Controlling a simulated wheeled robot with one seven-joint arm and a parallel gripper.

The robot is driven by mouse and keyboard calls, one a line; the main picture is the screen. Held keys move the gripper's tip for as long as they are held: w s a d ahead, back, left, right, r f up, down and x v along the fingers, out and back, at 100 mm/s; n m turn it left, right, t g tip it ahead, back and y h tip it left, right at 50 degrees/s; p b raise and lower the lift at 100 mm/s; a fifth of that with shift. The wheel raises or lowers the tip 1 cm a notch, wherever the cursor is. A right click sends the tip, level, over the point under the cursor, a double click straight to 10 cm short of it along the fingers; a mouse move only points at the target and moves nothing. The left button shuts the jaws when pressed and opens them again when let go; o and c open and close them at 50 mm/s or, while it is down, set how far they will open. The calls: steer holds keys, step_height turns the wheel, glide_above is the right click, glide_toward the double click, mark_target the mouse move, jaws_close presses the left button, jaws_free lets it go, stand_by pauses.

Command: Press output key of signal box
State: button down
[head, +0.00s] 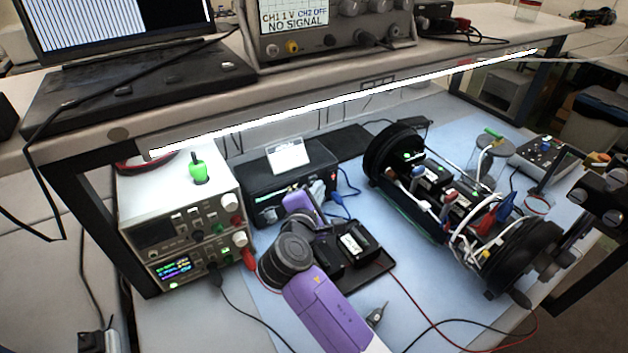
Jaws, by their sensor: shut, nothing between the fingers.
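A black box (262,176) with a white card on top stands at the back of the blue mat; I take it for the signal box. Its front has a small lit strip at left, with red and blue plugs at the right end. My purple arm comes up from the bottom, and its wrist is just in front of this box. My gripper (319,222) is a small dark shape by the wrist, close to the box's front. It looks shut and empty. The wrist covers part of the front, so the output key cannot be made out, nor whether a fingertip touches it.
A white power supply stack (180,225) stands left, a green object on top. A black tray (375,272) with a battery lies under my arm. An open black cylinder (440,195) with wiring lies right. The shelf above holds an oscilloscope (325,30) reading NO SIGNAL. Cables cross the mat front.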

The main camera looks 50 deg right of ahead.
steer(key=shift+w+d, duration=0.1)
steer(key=shift+w, duration=0.3)
stand_by(0.3)
steer(key=shift+s, duration=0.15)
steer(key=shift+s+a+p, duration=0.25)
steer(key=shift+s+p, duration=0.35)
steer(key=shift+s, duration=0.1)
steer(key=shift+s, duration=0.1)
steer(key=shift+s+a+p, duration=0.3)
steer(key=shift+s+p, duration=0.1)
steer(key=shift+s, duration=0.55)
steer(key=shift+s+a+p, duration=0.25)
steer(key=shift+s+p, duration=0.2)
steer(key=shift+s, duration=0.45)
steer(key=shift+s+a+p, duration=0.3)
steer(key=shift+s+p, duration=0.1)
steer(key=shift+s, duration=0.55)
